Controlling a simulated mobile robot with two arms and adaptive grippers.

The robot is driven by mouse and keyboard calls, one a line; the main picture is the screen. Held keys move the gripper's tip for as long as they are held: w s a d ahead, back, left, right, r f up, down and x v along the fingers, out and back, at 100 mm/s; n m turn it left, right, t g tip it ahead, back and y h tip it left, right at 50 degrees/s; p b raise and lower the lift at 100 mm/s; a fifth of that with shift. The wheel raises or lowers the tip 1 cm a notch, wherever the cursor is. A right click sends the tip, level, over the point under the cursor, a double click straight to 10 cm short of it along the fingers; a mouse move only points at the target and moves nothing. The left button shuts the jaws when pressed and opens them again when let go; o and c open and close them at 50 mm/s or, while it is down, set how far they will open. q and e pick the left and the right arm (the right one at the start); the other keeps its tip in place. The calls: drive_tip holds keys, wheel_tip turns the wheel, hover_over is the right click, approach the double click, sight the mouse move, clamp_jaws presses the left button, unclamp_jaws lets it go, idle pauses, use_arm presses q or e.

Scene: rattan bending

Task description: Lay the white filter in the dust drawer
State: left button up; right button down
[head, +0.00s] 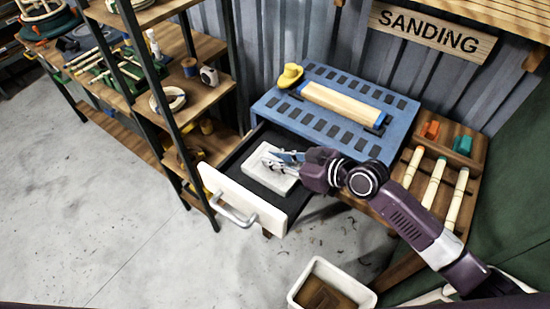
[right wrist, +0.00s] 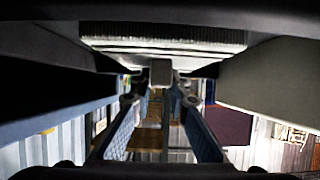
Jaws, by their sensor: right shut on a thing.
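The white filter (head: 268,170) is a pale block that shows inside the open dust drawer (head: 222,187), over its dark floor. My right gripper (head: 285,160) is at the filter's right end and shut on it. In the right wrist view the filter (right wrist: 165,42) spans the top with a ribbed edge, and the blue-sided fingers of my right gripper (right wrist: 163,85) close on a small grey part of it. I cannot tell whether the filter touches the drawer floor. The gripper hides part of the filter. My left gripper is not in view.
The drawer is pulled out from under a blue slotted table (head: 335,128) bearing a wooden roller (head: 343,104) and a yellow object (head: 290,76). A shelf unit (head: 200,105) stands close at left. A white bin (head: 332,285) is on the floor. A rack of pale sticks (head: 433,180) stands right.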

drive_tip(key=c, duration=1.8)
unclamp_jaws()
drive_tip(key=shift+c, duration=0.2)
drive_tip(key=shift+r, duration=0.1)
drive_tip(key=shift+s+d, duration=0.25)
drive_tip(key=shift+d, duration=0.15)
drive_tip(key=b+v, duration=0.2)
drive_tip(key=v, duration=0.9)
drive_tip(key=shift+r, duration=0.2)
